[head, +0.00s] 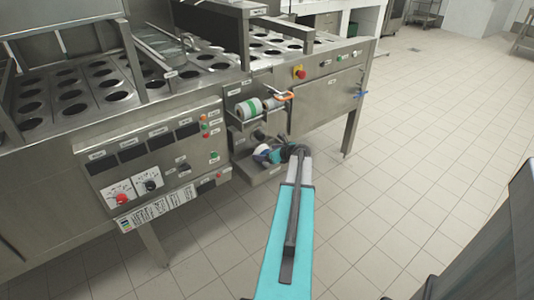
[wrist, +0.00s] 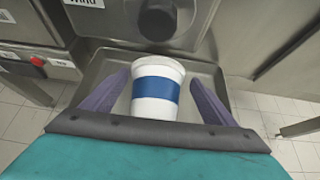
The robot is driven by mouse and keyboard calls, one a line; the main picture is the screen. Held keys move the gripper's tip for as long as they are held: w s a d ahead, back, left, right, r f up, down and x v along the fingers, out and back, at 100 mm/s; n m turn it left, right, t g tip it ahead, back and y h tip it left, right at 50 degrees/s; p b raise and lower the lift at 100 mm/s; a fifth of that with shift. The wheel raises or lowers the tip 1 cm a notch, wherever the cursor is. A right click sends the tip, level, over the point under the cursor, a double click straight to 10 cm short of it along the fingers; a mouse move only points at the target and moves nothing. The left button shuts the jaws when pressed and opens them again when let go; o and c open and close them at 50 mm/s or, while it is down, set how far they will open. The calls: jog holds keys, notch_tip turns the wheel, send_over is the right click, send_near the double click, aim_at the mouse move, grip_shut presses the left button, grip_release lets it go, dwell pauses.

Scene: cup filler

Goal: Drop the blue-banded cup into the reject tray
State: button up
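The blue-banded cup (wrist: 155,90), white with a wide blue band, is between the two fingers of my gripper (wrist: 160,85) in the wrist view. Narrow gaps show between the cup and each finger, so the gripper looks open around it. The grey metal reject tray (wrist: 90,72) lies behind and below the cup; I cannot tell whether the cup touches its floor. In the head view, the cup (head: 262,151) is low at the machine's front, partly hidden by my gripper (head: 285,150), above the tray (head: 262,174).
A green-banded white cup (head: 248,109) lies on a small shelf above the tray. A dark round part (wrist: 157,20) juts out just beyond the cup. The machine's panel (head: 150,160) stands to the left. Tiled floor (head: 420,150) is clear to the right.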

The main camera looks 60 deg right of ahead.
jog(key=shift+s+r, duration=0.1)
jog(key=v, duration=1.1)
jog(key=shift+s+r, duration=0.2)
jog(key=shift+s, duration=0.1)
jog(key=shift+s+a, duration=0.1)
dwell(0.6)
